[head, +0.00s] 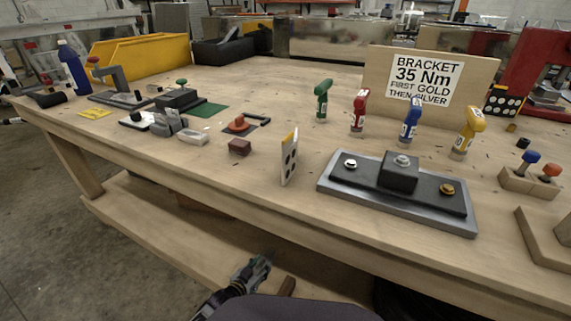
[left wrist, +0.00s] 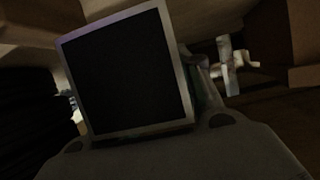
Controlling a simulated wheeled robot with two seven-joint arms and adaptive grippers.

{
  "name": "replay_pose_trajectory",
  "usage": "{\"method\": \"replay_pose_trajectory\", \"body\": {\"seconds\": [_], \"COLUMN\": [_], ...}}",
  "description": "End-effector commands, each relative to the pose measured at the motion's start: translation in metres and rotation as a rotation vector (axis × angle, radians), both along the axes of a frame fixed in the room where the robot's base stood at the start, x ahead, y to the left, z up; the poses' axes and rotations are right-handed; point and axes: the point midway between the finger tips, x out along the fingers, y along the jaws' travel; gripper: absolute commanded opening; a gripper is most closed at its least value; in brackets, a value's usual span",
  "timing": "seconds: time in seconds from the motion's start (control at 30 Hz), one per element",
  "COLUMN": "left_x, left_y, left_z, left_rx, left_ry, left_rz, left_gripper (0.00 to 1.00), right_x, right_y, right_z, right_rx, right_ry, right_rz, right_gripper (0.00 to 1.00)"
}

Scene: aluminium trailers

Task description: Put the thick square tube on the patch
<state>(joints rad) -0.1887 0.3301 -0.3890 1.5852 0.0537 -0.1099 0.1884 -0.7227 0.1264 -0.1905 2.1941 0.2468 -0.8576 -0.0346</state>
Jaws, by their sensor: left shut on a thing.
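My left gripper (head: 258,266) is low in front of the workbench, below its front edge in the head view. In the left wrist view a square tube (left wrist: 68,88) fills the middle, its open end facing the camera, with a pale rim around a dark inside. The gripper is shut on it; the fingers are mostly hidden behind it. The head view does not show the tube clearly. A flat green patch (head: 209,110) lies on the bench at the left, and a smaller yellow patch (head: 95,113) lies further left. I cannot tell which is meant. My right gripper is out of view.
The bench front edge (head: 210,183) lies above my gripper. A black dial block (head: 181,99), grey clamp (head: 169,122) and red-brown block (head: 239,147) stand near the green patch. A metal bracket plate (head: 330,185) and several coloured drivers (head: 359,112) stand to the right.

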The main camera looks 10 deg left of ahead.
Motion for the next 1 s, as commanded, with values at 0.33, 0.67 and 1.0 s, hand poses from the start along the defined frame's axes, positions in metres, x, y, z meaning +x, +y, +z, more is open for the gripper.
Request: {"method": "replay_pose_trajectory", "body": {"seconds": [0.33, 0.67, 1.0], "left_x": [-0.004, -0.006, 0.009], "left_y": [0.004, 0.014, 0.026], "left_z": [-0.01, -0.012, 0.029], "left_rx": [0.0, 0.0, -0.003], "left_ry": [0.0, -0.003, -0.005], "left_rz": [0.006, 0.022, 0.073], "left_gripper": [0.08, 0.08, 0.08], "right_x": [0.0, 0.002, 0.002], "right_y": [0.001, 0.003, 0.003], "right_z": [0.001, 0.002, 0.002], "right_rx": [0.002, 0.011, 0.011], "right_ry": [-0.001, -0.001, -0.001], "right_rz": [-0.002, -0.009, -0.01], "right_gripper": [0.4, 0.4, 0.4]}}
